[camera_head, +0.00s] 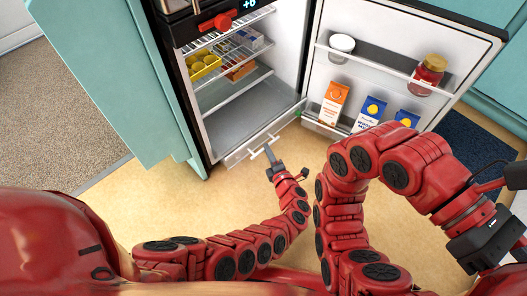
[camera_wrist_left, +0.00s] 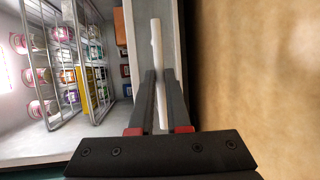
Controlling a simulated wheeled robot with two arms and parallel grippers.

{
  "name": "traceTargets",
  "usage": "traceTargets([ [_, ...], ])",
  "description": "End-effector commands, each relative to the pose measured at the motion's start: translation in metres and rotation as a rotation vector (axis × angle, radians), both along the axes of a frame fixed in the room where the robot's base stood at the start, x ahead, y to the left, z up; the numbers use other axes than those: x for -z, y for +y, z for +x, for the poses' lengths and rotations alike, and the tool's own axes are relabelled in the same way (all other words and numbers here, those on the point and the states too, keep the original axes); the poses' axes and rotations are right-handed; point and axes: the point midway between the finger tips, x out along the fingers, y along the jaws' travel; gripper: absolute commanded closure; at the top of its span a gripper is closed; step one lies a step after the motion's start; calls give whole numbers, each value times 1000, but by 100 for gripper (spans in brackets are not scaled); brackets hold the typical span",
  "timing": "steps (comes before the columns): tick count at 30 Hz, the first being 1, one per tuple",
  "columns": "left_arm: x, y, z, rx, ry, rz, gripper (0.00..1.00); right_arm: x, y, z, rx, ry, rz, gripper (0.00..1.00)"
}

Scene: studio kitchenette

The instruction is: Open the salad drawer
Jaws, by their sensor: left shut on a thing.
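The salad drawer has a pale front (camera_head: 239,155) at the bottom of the open fridge, about level with the fridge's front edge; I cannot tell whether it stands out at all. Its white bar handle (camera_wrist_left: 157,45) runs between the fingers of my left gripper (camera_wrist_left: 161,75) in the left wrist view. In the head view my left gripper (camera_head: 270,150) reaches the drawer front from the floor side and is shut on the handle. My right arm is bent at the right, with its dark wrist end (camera_head: 480,240) by the picture edge; its fingertips do not show clearly.
The fridge door (camera_head: 400,55) stands open at the right, with cartons (camera_head: 333,103) and jars on its shelves. Wire shelves above the drawer hold a yellow tray (camera_head: 203,66). The wooden floor (camera_head: 205,205) in front is mostly clear. A dark blue mat (camera_head: 475,145) lies at the right.

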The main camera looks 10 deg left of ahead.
Motion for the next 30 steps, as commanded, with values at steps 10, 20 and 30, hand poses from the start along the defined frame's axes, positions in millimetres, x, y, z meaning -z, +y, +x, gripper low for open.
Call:
traceTargets([
  [10, 1, 0, -1, -1, 2, -1, 100, 0, 0, 0, 3, 2, -1, 50],
  [20, 0, 0, 0, -1, 1, 0, 55, 0, 0, 0, 3, 3, 0, 50],
  [30, -4, 19, 0, -3, 0, 2, 55, -14, 0, 0, 4, 3, 0, 50],
])
